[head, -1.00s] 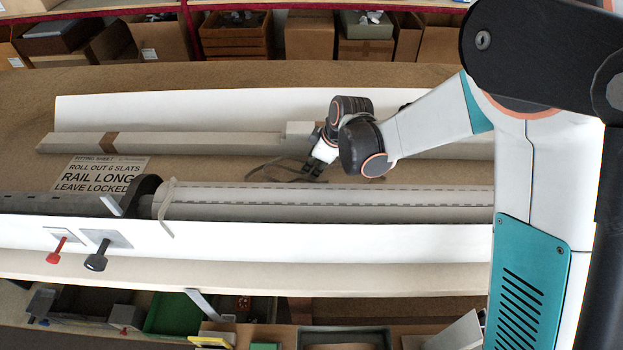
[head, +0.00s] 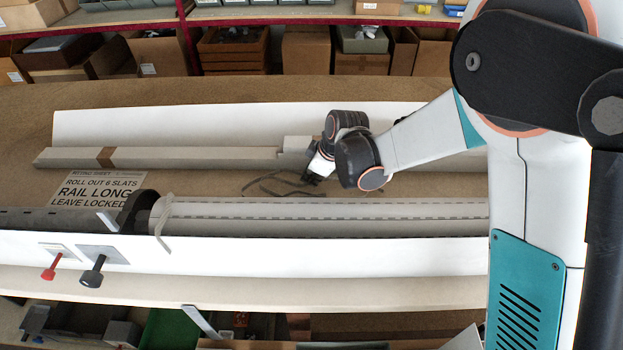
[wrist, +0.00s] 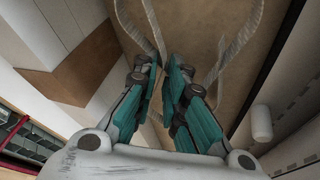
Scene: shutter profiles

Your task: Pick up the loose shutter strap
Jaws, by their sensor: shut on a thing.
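The loose strap is a thin grey band lying in loops on the brown bench top, left of my gripper in the head view (head: 268,187). In the wrist view its pale woven loops (wrist: 233,42) spread beyond the fingertips, and one length runs down to them. My gripper (head: 313,180) is low over the bench, between the long grey rail and the roller. In the wrist view its teal-padded fingers (wrist: 164,66) are close together, shut on the strap. The exact pinch point is partly hidden by the fingers.
A long grey rail (head: 200,158) with a brown band lies behind. The slatted roller (head: 330,210) lies in front, with a pale strap (head: 160,225) at its left end. A printed sheet (head: 98,188) lies left. Red (head: 51,268) and black (head: 94,273) handles stick out in front.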

